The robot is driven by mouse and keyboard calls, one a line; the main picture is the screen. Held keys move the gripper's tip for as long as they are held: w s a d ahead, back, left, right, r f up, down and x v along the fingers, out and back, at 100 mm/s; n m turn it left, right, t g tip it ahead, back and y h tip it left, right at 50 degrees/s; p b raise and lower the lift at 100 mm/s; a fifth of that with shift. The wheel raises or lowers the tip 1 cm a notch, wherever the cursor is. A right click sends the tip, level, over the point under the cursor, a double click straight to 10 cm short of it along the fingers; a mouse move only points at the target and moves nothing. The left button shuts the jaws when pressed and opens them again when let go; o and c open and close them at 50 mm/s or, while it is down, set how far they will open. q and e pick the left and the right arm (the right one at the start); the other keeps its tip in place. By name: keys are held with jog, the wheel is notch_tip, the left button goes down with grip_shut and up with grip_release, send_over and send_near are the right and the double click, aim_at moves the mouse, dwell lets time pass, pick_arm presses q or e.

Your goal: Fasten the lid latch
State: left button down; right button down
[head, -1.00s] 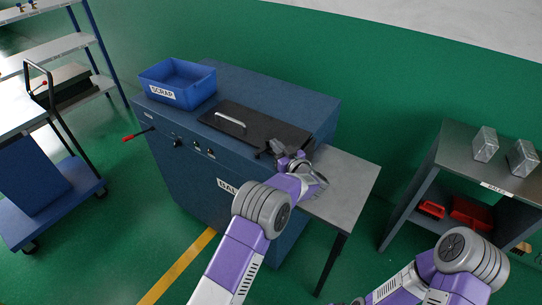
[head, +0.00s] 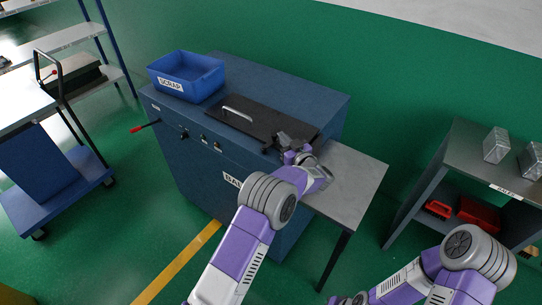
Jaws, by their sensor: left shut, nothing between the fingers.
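The dark lid (head: 246,123) lies flat and closed on top of the blue baler (head: 190,139), with a pale bar handle (head: 238,114) on it. My left gripper (head: 283,143) is at the lid's front right corner, shut with nothing in it. The latch is not clearly visible there; my gripper and wrist cover that corner. I cannot tell whether the gripper touches the lid or latch. My right arm shows at the lower right, with part of its end (head: 348,299) at the bottom edge; its fingers are out of view.
A blue scrap bin (head: 188,77) stands on the baler's left end. A grey side table (head: 347,185) adjoins the right side. A shelf (head: 463,165) with metal blocks stands further right.

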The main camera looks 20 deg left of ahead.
pick_arm(q)
jog(key=s+d+p, duration=0.1)
jog(key=s+d, duration=0.3)
jog(key=d, duration=0.9)
jog(key=shift+d, duration=0.2)
jog(key=shift+s, duration=0.1)
